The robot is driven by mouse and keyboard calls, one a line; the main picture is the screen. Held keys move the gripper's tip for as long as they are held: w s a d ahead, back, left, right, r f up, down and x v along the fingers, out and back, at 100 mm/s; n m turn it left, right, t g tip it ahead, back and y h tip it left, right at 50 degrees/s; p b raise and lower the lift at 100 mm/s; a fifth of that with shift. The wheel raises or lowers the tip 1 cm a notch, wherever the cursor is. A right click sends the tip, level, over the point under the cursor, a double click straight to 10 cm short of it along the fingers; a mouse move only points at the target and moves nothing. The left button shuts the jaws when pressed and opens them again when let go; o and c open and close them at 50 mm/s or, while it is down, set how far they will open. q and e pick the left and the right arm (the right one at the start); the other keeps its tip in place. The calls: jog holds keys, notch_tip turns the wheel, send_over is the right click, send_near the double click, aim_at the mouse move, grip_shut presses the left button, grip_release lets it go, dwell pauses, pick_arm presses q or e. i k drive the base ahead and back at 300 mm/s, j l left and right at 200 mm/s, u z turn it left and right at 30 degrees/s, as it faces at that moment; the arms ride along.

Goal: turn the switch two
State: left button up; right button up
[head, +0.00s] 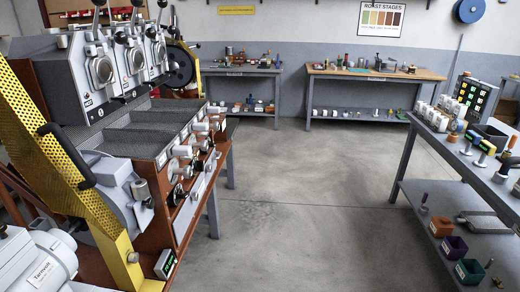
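The sample roaster (150,135) stands at the left on a red-brown bench, with a row of drums along its top. A row of light-coloured knobs and handles (182,151) runs along its front edge, with smaller dark knobs below. Number plates on the roaster are too small to read surely, so I cannot tell which control is switch two or how it is set. Neither of my grippers shows in the head view.
A yellow perforated guard (48,118) and a motor (38,262) stand at the near left. A small display (165,264) sits on the bench's near corner. A grey bench (460,170) with many items is at the right. The floor (290,215) between is clear.

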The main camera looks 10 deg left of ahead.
aim_at(199, 165)
jog(key=i+l, duration=0.15)
jog(key=i, duration=0.65)
jog(key=i+l, duration=0.1)
jog(key=i, duration=0.75)
jog(key=i+l+u, duration=0.1)
jog(key=i+u, duration=0.2)
jog(key=u, duration=0.2)
jog(key=i+l+u, duration=0.2)
jog(key=u, duration=0.25)
jog(key=i+l+u, duration=0.3)
jog(key=u, duration=0.2)
jog(key=i+l+u, duration=0.2)
jog(key=l+u, duration=0.25)
jog(key=j, duration=0.1)
